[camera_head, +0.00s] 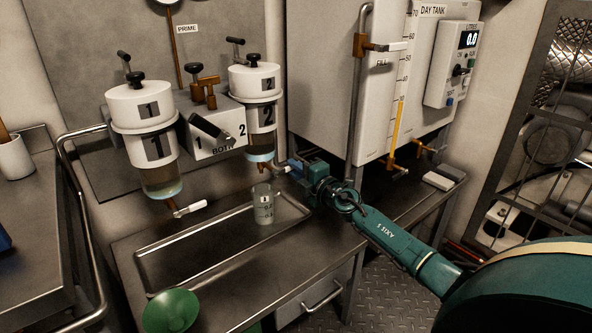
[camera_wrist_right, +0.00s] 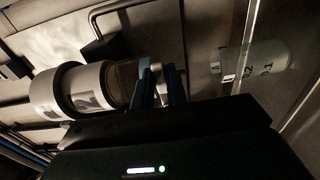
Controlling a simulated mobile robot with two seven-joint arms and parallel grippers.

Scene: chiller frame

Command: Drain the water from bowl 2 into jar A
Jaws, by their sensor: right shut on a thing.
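Bowl 2 (camera_head: 260,145) hangs under the white filter head marked 2 (camera_head: 254,83), with a pale bluish layer low in its amber glass. It also shows sideways in the wrist view (camera_wrist_right: 118,82). My right gripper (camera_head: 287,168) is at its lower right, shut on the pale drain lever (camera_head: 279,169) under the bowl. The jaws (camera_wrist_right: 168,88) show beside the bowl in the wrist view. A clear jar with a small label and scale (camera_head: 263,207) stands upright in the tray, below bowl 2; its letter is too small to read. My left gripper is not in view.
Bowl 1 (camera_head: 161,180) hangs at left, its white drain lever (camera_head: 190,209) sticking out. The selector handle (camera_head: 208,127) sits between the filters. The metal tray (camera_head: 180,268) is bare left of the jar. A green round object (camera_head: 171,311) is at front. The day tank stands right.

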